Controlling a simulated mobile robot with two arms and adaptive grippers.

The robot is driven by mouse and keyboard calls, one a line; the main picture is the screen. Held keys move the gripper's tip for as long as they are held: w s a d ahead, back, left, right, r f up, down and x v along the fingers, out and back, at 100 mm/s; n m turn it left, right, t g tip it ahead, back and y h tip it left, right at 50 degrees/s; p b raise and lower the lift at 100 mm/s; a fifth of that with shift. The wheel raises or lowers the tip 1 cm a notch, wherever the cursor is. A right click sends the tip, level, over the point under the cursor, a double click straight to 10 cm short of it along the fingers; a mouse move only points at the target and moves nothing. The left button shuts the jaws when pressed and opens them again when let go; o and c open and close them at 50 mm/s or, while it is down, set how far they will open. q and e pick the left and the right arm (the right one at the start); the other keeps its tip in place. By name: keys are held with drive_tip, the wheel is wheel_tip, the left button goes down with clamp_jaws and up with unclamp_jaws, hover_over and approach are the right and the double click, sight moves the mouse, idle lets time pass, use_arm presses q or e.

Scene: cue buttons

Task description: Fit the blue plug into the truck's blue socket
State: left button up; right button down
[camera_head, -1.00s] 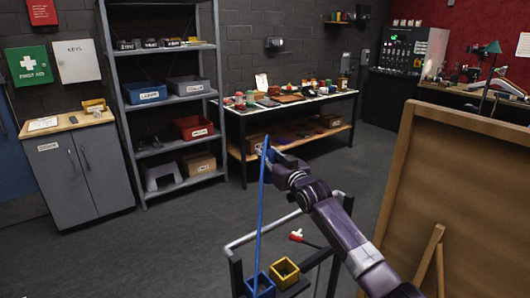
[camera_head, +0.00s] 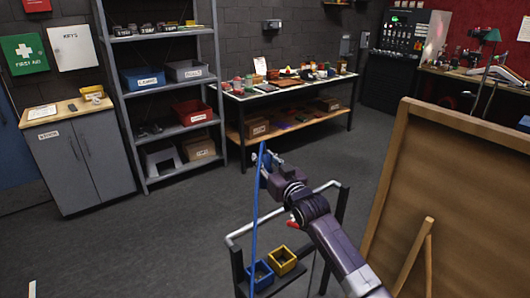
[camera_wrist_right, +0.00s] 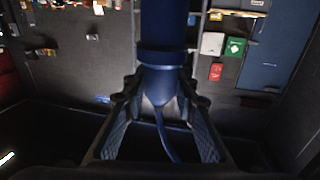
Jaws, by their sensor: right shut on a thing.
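My right gripper (camera_head: 269,165) reaches in from the lower right in the head view, above the trolley-like truck. In the right wrist view it is shut on the blue plug (camera_wrist_right: 163,30). The plug is a thick dark-blue cylinder, tapering between the fingers to a thin blue cable (camera_wrist_right: 166,140). In the head view a blue cable (camera_head: 255,215) runs from the gripper down to the blue box (camera_head: 262,272) on the truck (camera_head: 238,268). A yellow box (camera_head: 283,258) sits beside it. I cannot make out a blue socket. My left gripper is not in view.
A brown board (camera_head: 430,180) with a prop stands close on the right. A silver handle rail (camera_head: 270,219) rises around the truck. A workbench (camera_head: 290,90), shelf rack (camera_head: 165,90) and grey cabinet (camera_head: 80,160) line the back. Floor to the left is clear.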

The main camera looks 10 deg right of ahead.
drive_tip(key=shift+s+a+r+p, duration=0.2)
drive_tip(key=shift+s+p, duration=0.2)
drive_tip(key=shift+s, duration=0.2)
drive_tip(key=shift+s+a+p, duration=1.4)
drive_tip(key=shift+s+a, duration=0.05)
drive_tip(key=shift+s, duration=2.4)
drive_tip(key=shift+s+a+p, duration=1.4)
drive_tip(key=shift+s, duration=2.45)
wheel_tip(320, 180, down, 24)
drive_tip(key=b, duration=1.9)
drive_tip(key=shift+s+f+b, duration=0.15)
drive_tip(key=shift+f+b, duration=0.25)
drive_tip(key=shift+f, duration=0.25)
drive_tip(key=c, duration=1.5)
unclamp_jaws()
drive_tip(key=shift+s+f, duration=0.1)
